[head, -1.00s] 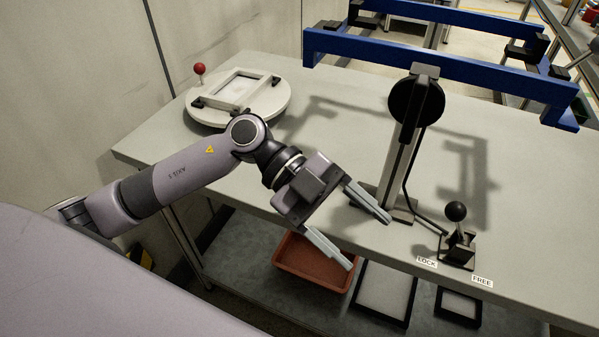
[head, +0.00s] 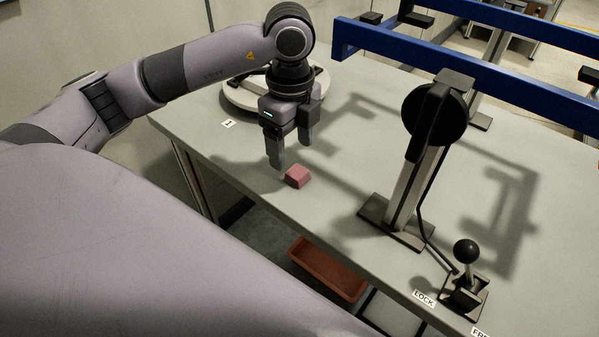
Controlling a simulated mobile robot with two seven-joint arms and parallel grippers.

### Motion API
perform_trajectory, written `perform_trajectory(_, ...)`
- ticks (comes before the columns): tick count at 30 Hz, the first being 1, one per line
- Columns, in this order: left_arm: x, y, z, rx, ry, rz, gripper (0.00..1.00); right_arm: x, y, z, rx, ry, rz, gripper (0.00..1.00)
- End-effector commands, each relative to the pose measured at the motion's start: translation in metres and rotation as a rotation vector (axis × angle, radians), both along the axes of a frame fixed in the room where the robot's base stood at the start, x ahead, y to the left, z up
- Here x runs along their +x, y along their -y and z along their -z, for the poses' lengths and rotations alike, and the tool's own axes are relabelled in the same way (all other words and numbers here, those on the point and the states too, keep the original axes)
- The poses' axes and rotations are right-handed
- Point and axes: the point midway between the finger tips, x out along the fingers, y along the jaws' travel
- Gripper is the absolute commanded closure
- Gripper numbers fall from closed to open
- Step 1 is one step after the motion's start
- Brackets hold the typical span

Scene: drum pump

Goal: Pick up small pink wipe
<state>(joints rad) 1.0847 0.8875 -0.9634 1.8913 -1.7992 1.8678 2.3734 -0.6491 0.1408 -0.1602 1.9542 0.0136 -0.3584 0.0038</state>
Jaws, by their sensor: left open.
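The small pink wipe (head: 298,176) is a small block-like piece on the grey table, left of the black clamp stand and close to the table's front edge. My left gripper (head: 292,156) points down just behind and to the left of the wipe, with its two fingers apart and nothing between them. The fingertips look a little above the table; I cannot tell the exact height. The wipe is apart from the fingers in the picture. My right gripper does not show.
A stand with a black disc (head: 436,114) rises right of the wipe. A lever with a black ball (head: 466,251) stands by the LOCK label (head: 424,298). A round white fixture (head: 243,96) sits behind my gripper. A blue frame (head: 450,60) runs along the back. A red-brown bin (head: 328,270) is below.

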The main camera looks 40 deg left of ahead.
Motion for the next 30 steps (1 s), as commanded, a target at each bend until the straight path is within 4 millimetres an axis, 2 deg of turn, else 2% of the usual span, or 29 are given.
perform_trajectory(9,-0.001,0.006,0.043,-0.002,-0.001,0.002,0.3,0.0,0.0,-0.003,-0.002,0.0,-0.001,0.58)
perform_trajectory(18,-0.001,0.006,0.048,-0.003,0.001,0.004,0.3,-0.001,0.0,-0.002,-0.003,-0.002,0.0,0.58)
perform_trajectory(20,-0.001,0.006,0.048,-0.003,0.001,0.004,0.49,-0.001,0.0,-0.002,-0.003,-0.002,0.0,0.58)
perform_trajectory(21,-0.001,0.006,0.048,-0.003,0.001,0.004,0.62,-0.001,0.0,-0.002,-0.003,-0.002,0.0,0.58)
perform_trajectory(24,-0.001,0.006,0.048,-0.003,0.001,0.004,0.89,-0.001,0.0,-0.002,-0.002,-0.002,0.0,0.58)
perform_trajectory(30,-0.001,0.006,0.048,-0.003,0.001,0.004,0.89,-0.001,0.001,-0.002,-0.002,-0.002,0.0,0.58)
